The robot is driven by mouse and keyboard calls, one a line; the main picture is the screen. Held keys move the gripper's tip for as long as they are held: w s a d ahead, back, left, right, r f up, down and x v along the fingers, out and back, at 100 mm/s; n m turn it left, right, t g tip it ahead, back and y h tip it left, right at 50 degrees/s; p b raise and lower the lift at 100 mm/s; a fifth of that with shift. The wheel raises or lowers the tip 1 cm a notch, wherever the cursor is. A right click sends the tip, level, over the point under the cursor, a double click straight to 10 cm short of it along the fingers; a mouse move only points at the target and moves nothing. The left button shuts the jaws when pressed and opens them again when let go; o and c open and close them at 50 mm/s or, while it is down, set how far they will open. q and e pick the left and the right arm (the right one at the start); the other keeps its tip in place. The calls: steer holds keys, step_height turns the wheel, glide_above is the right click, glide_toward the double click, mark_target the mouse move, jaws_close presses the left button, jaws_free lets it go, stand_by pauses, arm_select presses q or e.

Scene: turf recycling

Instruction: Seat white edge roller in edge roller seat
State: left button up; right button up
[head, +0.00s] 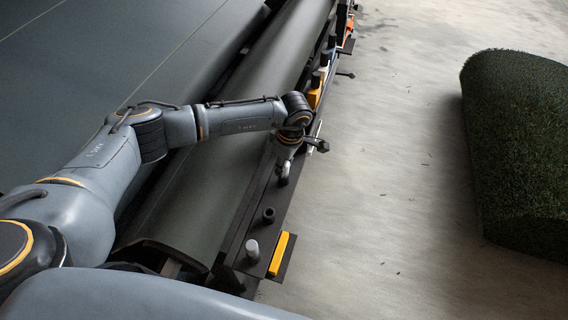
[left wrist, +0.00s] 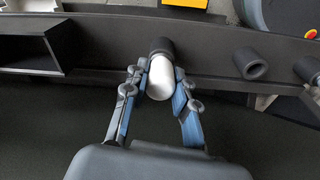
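A white edge roller (left wrist: 160,78) sits between the two fingertips of my left gripper (left wrist: 160,82) in the left wrist view. The fingers press close on both sides of it. Its far end meets a dark round seat (left wrist: 161,47) on the rail; how deep it sits in there I cannot tell. In the head view my left gripper (head: 284,172) points down over the dark rail, and the held roller is hardly visible there. My right gripper is out of view.
An empty dark seat (head: 268,215) stands on the rail between my gripper and the pale roller. A yellow block (head: 278,253) lies along the rail's outer edge. The long dark roller (head: 215,170) runs beside the rail. A turf roll (head: 515,150) lies on the open floor at right.

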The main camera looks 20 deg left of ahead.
arm_select(q)
steer(key=o, duration=0.4)
steer(key=r, duration=0.4)
steer(key=d+r, duration=0.1)
steer(key=r, duration=0.7)
steer(key=shift+s+d, duration=0.15)
steer(key=shift+d, duration=0.05)
